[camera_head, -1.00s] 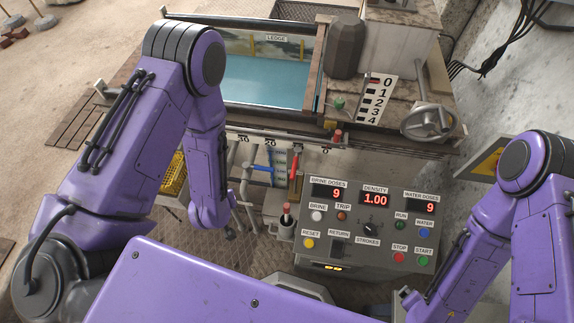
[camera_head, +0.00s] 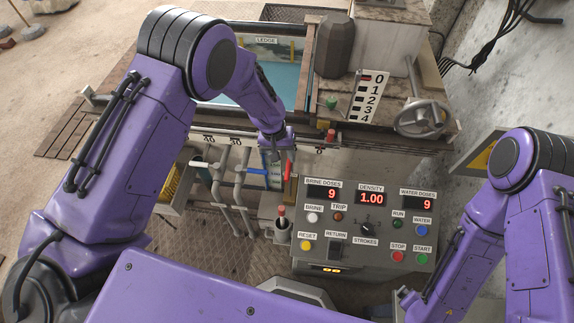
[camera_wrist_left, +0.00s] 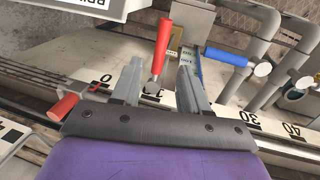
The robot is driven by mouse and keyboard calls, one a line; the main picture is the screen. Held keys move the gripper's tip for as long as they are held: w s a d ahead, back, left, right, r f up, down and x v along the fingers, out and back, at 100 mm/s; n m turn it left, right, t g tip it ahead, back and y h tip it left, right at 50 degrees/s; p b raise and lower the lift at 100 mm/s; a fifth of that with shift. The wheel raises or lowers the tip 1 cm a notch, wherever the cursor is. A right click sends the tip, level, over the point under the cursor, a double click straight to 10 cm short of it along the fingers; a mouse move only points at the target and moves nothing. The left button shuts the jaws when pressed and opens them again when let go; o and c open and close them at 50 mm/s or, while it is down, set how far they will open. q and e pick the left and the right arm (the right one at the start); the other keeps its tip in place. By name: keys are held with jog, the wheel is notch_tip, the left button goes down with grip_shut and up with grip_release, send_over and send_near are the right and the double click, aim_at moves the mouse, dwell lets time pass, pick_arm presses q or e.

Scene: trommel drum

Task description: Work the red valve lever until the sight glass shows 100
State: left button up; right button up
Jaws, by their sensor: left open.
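The red valve lever (camera_head: 288,170) stands beside a blue lever (camera_head: 257,171) at the front of the rig. In the left wrist view the red lever (camera_wrist_left: 162,45) rises from its grey pivot, between and just beyond the fingertips. My left gripper (camera_head: 275,152) is over the levers, open, its two fingers (camera_wrist_left: 159,72) spread on either side of the red lever's line without visible grip. The sight glass (camera_wrist_left: 189,62) is a bluish scale strip behind the right finger, partly hidden; its level cannot be read. My right arm (camera_head: 450,255) is at the right; its fingers are not visible.
The control panel (camera_head: 367,225) shows brine doses 9, density 1.00 and water doses 9. A red-tipped upright handle (camera_head: 282,222) stands left of it. Grey pipes (camera_head: 240,185) are left of the blue lever. A handwheel (camera_head: 424,118) is at the right.

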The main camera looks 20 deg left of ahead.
aim_at(287, 168)
pick_arm(q)
jog(key=f, duration=0.3)
jog(key=d+f, duration=0.1)
jog(key=f, duration=0.2)
jog(key=shift+w+d, duration=0.1)
grip_shut()
